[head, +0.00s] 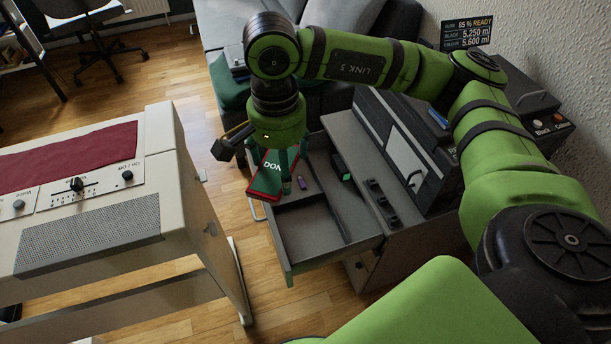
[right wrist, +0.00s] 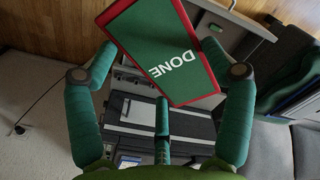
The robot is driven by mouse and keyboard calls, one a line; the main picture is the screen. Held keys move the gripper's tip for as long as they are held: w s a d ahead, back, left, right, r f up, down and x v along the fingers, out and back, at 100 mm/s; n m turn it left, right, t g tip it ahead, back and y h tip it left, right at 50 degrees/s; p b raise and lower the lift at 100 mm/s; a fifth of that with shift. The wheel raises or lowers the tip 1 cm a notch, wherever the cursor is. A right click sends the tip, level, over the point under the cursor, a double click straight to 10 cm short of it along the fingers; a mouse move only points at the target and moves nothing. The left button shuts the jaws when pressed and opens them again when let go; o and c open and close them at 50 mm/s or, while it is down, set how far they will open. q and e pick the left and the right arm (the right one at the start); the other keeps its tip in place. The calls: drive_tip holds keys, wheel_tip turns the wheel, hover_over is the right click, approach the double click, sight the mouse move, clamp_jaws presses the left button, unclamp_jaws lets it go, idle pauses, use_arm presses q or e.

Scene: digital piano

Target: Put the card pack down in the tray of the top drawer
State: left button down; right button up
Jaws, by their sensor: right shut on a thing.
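The card pack (head: 266,182) is a flat green box with red edges and white "DONE" lettering. It also shows in the right wrist view (right wrist: 150,30), tilted between the fingers. My right gripper (head: 279,172) is shut on it and holds it over the left part of the open top drawer (head: 290,268). The grey tray (head: 312,232) in the drawer has an empty front compartment; the pack and fingers hide part of its rear. Whether the pack touches the tray cannot be told. My left gripper is not in view.
A black printer (head: 405,150) stands on the cabinet to the right. The cream digital piano (head: 160,200) is to the left, with a floor gap between.

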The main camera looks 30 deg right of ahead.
wheel_tip(320, 180, down, 7)
drive_tip(key=m+b, duration=0.3)
drive_tip(key=m, duration=0.3)
drive_tip(key=m+b, duration=0.8)
drive_tip(key=m, duration=1.4)
hover_over(309, 245)
wheel_tip(309, 245, down, 18)
drive_tip(key=f, duration=0.1)
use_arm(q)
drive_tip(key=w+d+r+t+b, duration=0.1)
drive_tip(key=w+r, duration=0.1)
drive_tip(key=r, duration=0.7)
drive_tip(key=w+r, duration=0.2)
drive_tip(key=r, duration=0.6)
use_arm(e)
wheel_tip(309, 245, down, 5)
drive_tip(key=shift+f+b, duration=0.2)
drive_tip(key=shift+b, duration=0.25)
wheel_tip(309, 245, down, 4)
drive_tip(key=shift+d+f+b, duration=0.1)
drive_tip(key=shift+b, duration=0.5)
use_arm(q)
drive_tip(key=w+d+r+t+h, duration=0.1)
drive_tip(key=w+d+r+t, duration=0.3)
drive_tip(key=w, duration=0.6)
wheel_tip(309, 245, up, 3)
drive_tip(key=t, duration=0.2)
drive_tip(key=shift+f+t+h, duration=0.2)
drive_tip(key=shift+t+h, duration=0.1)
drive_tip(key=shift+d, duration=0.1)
